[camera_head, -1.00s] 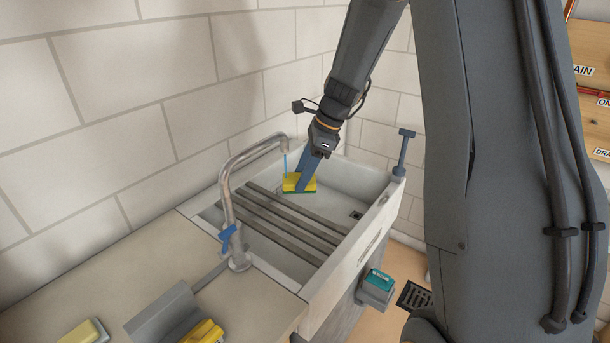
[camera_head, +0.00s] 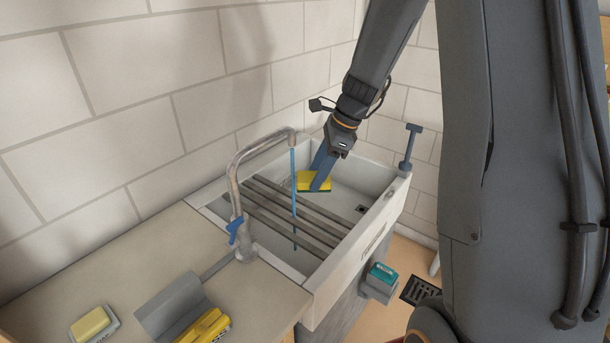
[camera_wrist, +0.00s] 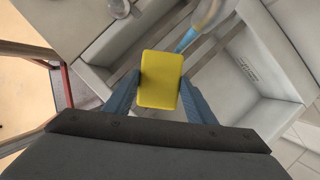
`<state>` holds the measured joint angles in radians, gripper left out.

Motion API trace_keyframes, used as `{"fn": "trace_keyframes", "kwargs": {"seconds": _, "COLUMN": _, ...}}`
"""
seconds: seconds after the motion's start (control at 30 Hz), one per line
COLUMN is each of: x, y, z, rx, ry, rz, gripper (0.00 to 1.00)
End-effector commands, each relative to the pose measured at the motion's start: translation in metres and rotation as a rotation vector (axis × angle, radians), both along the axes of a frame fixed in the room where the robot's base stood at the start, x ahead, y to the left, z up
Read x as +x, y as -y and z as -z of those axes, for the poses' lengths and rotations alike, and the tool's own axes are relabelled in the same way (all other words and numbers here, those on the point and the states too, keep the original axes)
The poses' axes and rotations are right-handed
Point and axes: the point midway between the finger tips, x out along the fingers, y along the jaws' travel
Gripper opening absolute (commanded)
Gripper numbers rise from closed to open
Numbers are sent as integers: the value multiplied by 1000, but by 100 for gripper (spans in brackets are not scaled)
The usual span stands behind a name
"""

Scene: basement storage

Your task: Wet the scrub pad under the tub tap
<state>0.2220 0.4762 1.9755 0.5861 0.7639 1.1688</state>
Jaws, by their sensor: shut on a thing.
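The scrub pad (camera_head: 314,182) is yellow with a darker underside. My gripper (camera_head: 318,183) is shut on it and holds it over the far part of the tub (camera_head: 385,213). The wrist view shows the pad's yellow face (camera_wrist: 161,80) between both fingers. The tub tap (camera_head: 236,180) is a grey curved spout with a blue handle (camera_head: 234,230). I cannot tell whether the pad is wet.
Dark slats (camera_head: 285,221) cross the tub. A yellow sponge on a dish (camera_head: 92,325), a grey holder (camera_head: 171,305) and a yellow item (camera_head: 207,326) sit on the counter (camera_head: 260,298).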

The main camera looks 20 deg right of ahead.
Motion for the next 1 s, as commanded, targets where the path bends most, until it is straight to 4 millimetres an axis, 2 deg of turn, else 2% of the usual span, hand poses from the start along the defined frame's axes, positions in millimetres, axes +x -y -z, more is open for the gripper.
{"fn": "trace_keyframes", "kwargs": {"seconds": 0.6, "x": -39, "y": 20, "z": -1, "rx": 0, "ry": 1, "rz": 1, "gripper": 32}}
{"fn": "trace_keyframes", "kwargs": {"seconds": 1.0, "x": -43, "y": 23, "z": 0, "rx": 0, "ry": 1, "rz": -1, "gripper": 32}}
